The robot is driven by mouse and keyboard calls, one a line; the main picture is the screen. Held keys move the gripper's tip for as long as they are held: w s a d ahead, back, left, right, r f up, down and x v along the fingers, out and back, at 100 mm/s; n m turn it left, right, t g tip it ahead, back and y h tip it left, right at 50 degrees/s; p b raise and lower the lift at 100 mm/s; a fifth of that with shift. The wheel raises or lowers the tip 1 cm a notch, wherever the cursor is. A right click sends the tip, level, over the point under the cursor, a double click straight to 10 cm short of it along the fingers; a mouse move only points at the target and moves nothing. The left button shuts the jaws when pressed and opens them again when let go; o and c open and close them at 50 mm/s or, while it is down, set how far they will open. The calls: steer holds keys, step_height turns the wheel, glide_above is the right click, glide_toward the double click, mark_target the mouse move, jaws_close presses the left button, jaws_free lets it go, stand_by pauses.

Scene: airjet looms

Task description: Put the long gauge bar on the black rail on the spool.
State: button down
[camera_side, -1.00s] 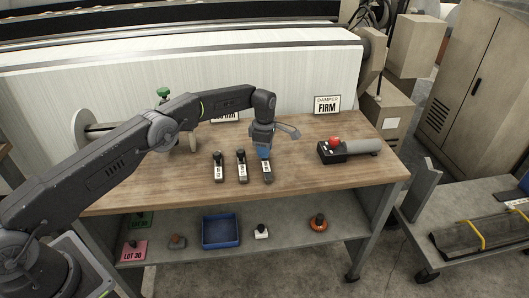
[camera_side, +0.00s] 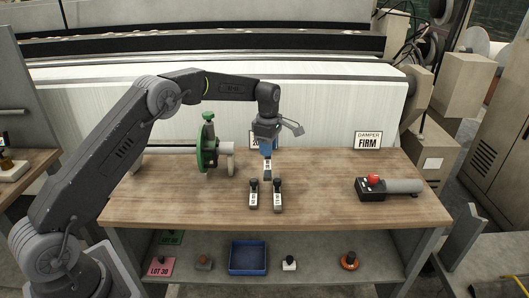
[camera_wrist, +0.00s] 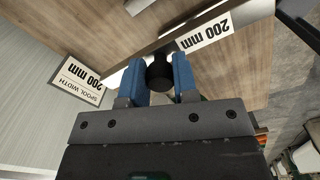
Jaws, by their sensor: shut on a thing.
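My gripper (camera_side: 267,150) is shut on the black knob of a gauge bar (camera_side: 267,168) and holds it over the table behind the two other bars. In the wrist view the blue fingers (camera_wrist: 160,80) grip the knob, and this bar's label (camera_wrist: 205,32) reads 200 mm. The other bars, left (camera_side: 253,195) and right (camera_side: 278,196), lie side by side on the table. The spool, with a green flange (camera_side: 207,148) and a pale end piece (camera_side: 230,158), is left of my gripper. I cannot make out a black rail.
A spool width sign (camera_wrist: 78,82) reading 200 mm stands behind my gripper. A black box with a red knob (camera_side: 373,181) and grey cylinder is at the right, before a DAMPER FIRM sign (camera_side: 367,140). A blue bin (camera_side: 248,257) is on the lower shelf.

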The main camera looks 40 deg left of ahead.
steer(key=shift+s+a+r, duration=0.1)
steer(key=shift+a+r, duration=0.1)
steer(key=shift+r, duration=0.15)
step_height(320, 180, up, 15)
steer(key=s+a+n, duration=0.2)
steer(key=a+n, duration=0.1)
steer(key=a, duration=0.3)
steer(key=s+a+n, duration=0.3)
steer(key=a, duration=0.3)
steer(key=s+a+n, duration=0.2)
steer(key=a+n, duration=0.1)
steer(key=a, duration=0.3)
steer(key=shift+s, duration=0.2)
steer(key=s+a+n, duration=0.9)
steer(key=s+a, duration=0.3)
steer(key=a, duration=0.1)
glide_toward(163, 141)
steer(key=shift+d+f, duration=0.1)
steer(key=shift+f, duration=2.2)
